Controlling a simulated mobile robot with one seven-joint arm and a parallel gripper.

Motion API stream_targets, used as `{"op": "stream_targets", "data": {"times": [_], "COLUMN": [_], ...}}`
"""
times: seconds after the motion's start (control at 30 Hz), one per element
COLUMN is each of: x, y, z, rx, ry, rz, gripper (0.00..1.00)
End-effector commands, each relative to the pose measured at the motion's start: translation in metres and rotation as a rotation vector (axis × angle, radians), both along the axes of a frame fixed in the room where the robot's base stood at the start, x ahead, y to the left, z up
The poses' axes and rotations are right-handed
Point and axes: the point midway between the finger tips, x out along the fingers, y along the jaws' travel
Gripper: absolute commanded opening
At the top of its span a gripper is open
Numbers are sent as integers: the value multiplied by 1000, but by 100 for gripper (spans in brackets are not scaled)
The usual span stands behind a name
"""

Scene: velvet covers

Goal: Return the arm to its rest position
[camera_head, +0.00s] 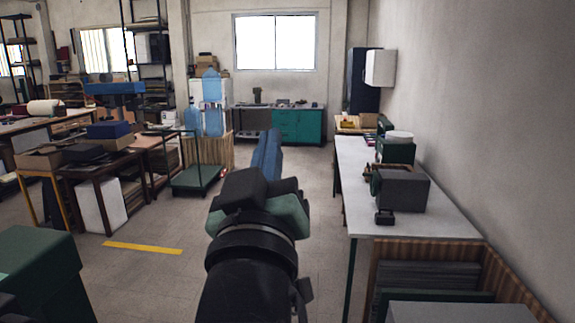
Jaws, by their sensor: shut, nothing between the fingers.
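My gripper (268,150) shows in the head view, at the end of my dark arm, which rises from the bottom centre. Its blue fingers point forward, away from me, over the open floor. The fingers lie close together, and I see nothing held between them. The gripper is clear of the tables on both sides.
On the right, a long white table (350,180) along the wall bears a grey machine (402,190). On the left stand cluttered tables and a green platform cart (196,180). A green cabinet (299,126) stands at the back. The tiled floor (155,280) between is free.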

Motion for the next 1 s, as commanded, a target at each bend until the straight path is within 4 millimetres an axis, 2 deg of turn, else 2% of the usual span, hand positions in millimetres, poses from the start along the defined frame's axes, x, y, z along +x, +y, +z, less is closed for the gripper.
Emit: {"op": "stream_targets", "data": {"times": [0.03,0.1,0.3,0.4,0.47,0.57,0.7,0.83,1.0], "x": [4,6,-1,-9,-16,-35,-73,-108,-130], "y": [-12,-26,-56,-55,-55,-55,-55,-55,-55], "z": [-26,-58,-142,-86,-58,-10,55,98,118], "rx": [64,148,356,346,341,334,321,310,303], "ry": [82,185,444,280,194,40,-188,-357,-448], "rz": [5,10,8,37,51,76,111,137,151], "gripper": [0,0,0,0,0,0,0,0,0]}}
